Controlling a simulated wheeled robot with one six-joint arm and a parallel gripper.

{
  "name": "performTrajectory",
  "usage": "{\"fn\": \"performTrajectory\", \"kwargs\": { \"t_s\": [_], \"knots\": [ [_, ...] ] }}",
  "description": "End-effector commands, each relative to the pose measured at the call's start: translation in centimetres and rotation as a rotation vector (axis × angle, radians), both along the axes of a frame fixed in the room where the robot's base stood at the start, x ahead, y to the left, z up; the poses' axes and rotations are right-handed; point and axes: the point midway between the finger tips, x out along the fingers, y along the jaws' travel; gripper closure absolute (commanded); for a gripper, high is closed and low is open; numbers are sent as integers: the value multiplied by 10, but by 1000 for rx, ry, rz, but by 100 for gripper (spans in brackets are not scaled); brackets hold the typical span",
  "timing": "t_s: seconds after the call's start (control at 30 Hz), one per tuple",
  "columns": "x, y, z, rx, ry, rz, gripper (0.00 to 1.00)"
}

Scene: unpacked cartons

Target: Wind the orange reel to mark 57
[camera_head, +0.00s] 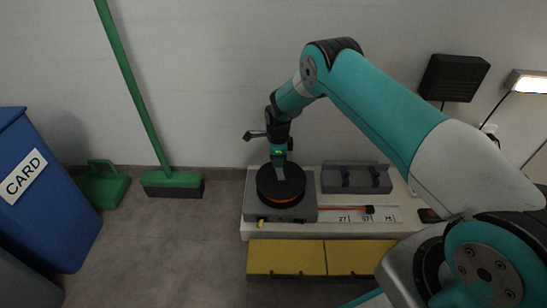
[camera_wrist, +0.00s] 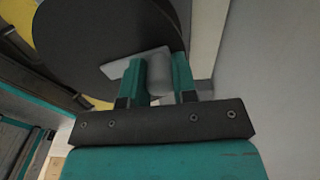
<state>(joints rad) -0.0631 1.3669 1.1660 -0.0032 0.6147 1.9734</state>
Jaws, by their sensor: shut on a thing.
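The reel (camera_head: 276,196) is a black disc with an orange edge, lying flat on a grey base box (camera_head: 308,212). An orange line (camera_head: 340,208) runs right from it along a white scale (camera_head: 385,216) and ends at a black tip (camera_head: 369,209), close to the middle mark, which seems to read 57. The exact alignment is too small to tell. My gripper (camera_head: 279,165) is above the reel. In the wrist view its teal fingers (camera_wrist: 158,80) are shut on a pale upright knob (camera_wrist: 160,68) on a light crank plate across the dark disc (camera_wrist: 85,40).
A grey holder (camera_head: 355,178) stands behind the scale on the white bench (camera_head: 330,232). Yellow-topped boxes (camera_head: 287,257) are in front. A green broom (camera_head: 172,180), green dustpan (camera_head: 103,185) and blue card bin (camera_head: 45,210) stand left. A lamp (camera_head: 528,82) is at right.

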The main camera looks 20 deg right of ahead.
Motion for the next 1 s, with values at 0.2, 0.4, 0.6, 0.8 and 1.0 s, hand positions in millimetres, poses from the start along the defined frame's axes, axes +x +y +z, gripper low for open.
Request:
{"fn": "performTrajectory", "kwargs": {
  "t_s": [0.2,0.4,0.6,0.8,1.0],
  "knots": [
    [-1,-8,1,0,-1,-124,100],
    [-2,-11,1,-1,-2,-188,100],
    [-3,-12,0,-1,-2,-211,100],
    [-3,-12,0,0,-2,-214,100],
    [-3,-13,0,0,-2,-213,65]
  ]
}}
